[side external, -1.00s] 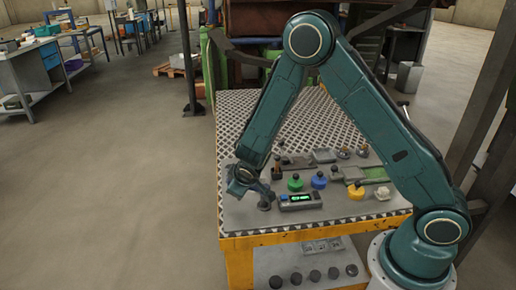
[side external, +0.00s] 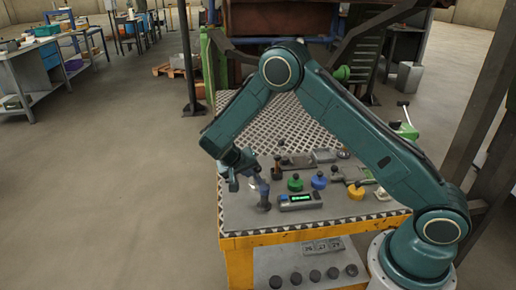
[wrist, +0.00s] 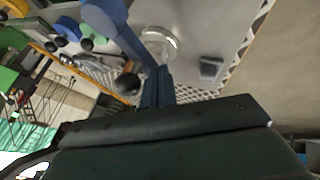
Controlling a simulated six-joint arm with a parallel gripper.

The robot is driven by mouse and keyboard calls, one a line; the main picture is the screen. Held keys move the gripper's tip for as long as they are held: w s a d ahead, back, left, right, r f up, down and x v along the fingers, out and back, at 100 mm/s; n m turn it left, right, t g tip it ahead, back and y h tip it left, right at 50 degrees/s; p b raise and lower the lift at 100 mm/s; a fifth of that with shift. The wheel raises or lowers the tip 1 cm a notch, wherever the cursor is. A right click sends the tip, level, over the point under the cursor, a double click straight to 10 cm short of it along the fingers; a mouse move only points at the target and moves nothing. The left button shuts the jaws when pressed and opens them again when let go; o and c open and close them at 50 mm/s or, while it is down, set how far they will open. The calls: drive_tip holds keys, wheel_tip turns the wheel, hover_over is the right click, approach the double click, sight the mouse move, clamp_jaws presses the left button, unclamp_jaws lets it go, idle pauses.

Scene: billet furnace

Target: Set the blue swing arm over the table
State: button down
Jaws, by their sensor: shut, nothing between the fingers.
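The blue swing arm (side external: 263,189) stands at the near left of the grey work panel, above a round base. In the wrist view the blue swing arm (wrist: 108,22) runs diagonally from the top left, beside a shiny round base. My gripper (side external: 252,173) is just above and left of it in the side view. In the wrist view my gripper's fingers (wrist: 157,85) are shut and empty, near the blue arm's lower end. I cannot tell whether they touch it. The table (side external: 235,216) shows its grey top and yellow front edge.
A box with a green display (side external: 299,201) lies just right of the swing arm. Green (side external: 295,184), blue (side external: 319,181) and yellow (side external: 356,192) knobs stand farther right. The floor left of the table is clear.

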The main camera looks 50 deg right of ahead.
drive_tip(key=shift+s+d+m+g, duration=0.15)
drive_tip(key=shift+d+m+g, duration=0.25)
drive_tip(key=shift+d+m, duration=0.3)
drive_tip(key=shift+d, duration=0.2)
drive_tip(key=shift+a, duration=0.15)
drive_tip(key=w+a+r, duration=0.3)
drive_tip(key=a+r, duration=0.5)
drive_tip(key=shift+w+a, duration=0.2)
drive_tip(key=shift+a, duration=0.1)
idle(0.4)
